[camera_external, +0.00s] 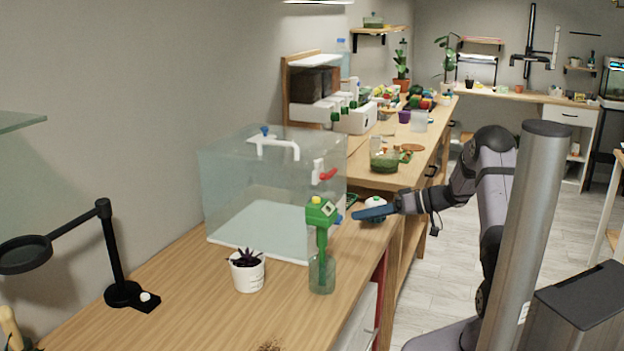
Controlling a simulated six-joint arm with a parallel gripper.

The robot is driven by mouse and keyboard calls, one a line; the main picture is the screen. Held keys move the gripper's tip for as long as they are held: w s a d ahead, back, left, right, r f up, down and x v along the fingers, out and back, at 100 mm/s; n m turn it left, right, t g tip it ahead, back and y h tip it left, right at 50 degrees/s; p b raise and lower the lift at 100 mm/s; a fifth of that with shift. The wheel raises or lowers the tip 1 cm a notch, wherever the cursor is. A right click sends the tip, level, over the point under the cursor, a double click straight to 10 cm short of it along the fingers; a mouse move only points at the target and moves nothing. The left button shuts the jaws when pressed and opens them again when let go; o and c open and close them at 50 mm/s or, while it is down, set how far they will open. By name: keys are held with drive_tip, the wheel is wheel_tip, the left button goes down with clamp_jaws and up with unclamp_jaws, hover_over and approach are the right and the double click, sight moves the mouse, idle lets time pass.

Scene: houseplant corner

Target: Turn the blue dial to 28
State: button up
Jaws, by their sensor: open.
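A green device (321,211) with a small pale face stands upright on a stem in a translucent green bottle (322,275) near the bench's right edge. A small blue dial (339,218) sticks out from its right side; any numbers on it are too small to read. My gripper (356,215) reaches in from the right, level with the dial and just to its right. I see it nearly edge-on, with dark blue fingers and nothing visible held; it is open. I cannot tell whether the fingertips touch the dial.
A clear tank (225,195) with a white pipe, a blue knob (265,131) and a red-handled valve (327,175) stands behind the device. A white-potted plant (248,276) is to its left. A black lamp (110,260) stands farther left. The bench front (200,320) is mostly clear.

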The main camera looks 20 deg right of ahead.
drive_tip(key=shift+p+x, duration=0.75)
drive_tip(key=shift+x, duration=1.95)
drive_tip(key=shift+f, duration=0.1)
clamp_jaws()
